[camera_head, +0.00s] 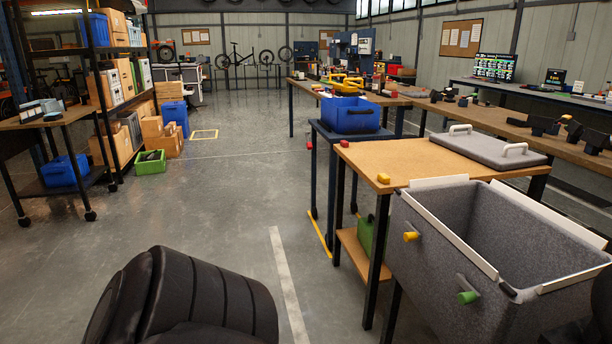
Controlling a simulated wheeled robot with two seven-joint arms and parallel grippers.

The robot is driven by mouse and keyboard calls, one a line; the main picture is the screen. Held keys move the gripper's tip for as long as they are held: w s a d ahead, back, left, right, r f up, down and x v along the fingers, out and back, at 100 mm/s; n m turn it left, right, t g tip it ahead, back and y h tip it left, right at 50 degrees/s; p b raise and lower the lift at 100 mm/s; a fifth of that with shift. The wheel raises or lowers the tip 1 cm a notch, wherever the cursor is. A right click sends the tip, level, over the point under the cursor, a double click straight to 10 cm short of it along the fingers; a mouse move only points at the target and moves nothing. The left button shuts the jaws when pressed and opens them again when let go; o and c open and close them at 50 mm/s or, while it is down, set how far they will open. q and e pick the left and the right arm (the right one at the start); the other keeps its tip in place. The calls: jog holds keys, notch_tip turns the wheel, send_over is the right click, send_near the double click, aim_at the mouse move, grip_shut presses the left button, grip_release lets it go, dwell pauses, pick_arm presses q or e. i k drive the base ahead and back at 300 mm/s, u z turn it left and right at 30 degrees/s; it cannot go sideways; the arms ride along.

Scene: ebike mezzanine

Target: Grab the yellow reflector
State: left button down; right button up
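A small yellow block, which looks like the yellow reflector (383,178), lies on the wooden tabletop (400,160) near its front left edge. A small red piece (344,143) lies at the far left corner of the same tabletop. Neither of my grippers shows in the head view, and nothing is seen touching the yellow reflector.
A grey felt bin (430,275) with yellow and green knobs stands right in front of the table. A grey lid (488,149) with white handles lies on the tabletop. Open floor (215,215) lies to the left.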

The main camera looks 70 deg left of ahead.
aim_at(381, 177)
jog(key=u, duration=1.4)
jog(key=k, duration=0.3)
jog(key=u, duration=0.75)
jog(key=i, duration=1.25)
jog(key=u, duration=0.4)
